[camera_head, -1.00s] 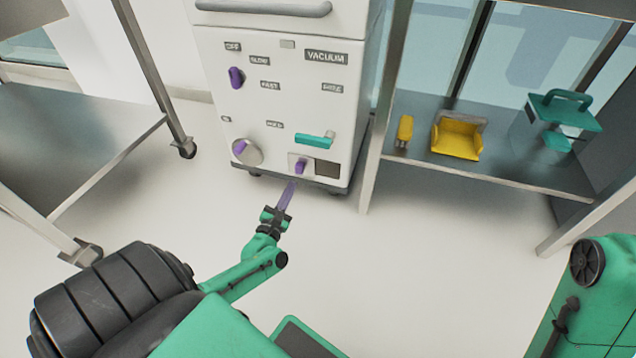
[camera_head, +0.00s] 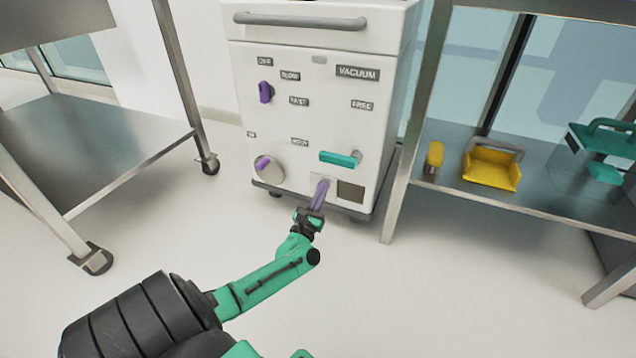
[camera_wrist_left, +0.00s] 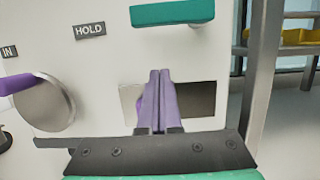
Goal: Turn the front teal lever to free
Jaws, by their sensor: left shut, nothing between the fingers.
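The teal lever (camera_head: 341,159) sits on the front of the white cabinet (camera_head: 330,120), lying nearly horizontal. The FREE label (camera_head: 362,105) is above it and the HOLD label (camera_head: 299,141) is to its left. My left gripper (camera_head: 320,190) is shut and empty in front of the cabinet, below the teal lever. In the left wrist view the purple fingers (camera_wrist_left: 161,103) are together, and the teal lever (camera_wrist_left: 173,12) is above them. The fingers hide part of a small pale plate with a purple part behind. My right gripper is out of view.
A purple knob (camera_head: 265,92) and a round dial with a purple handle (camera_head: 268,169) are on the cabinet's left side. A metal table (camera_head: 90,140) stands left. A shelf (camera_head: 530,205) at right holds yellow (camera_head: 490,170) and teal items. The floor in front is clear.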

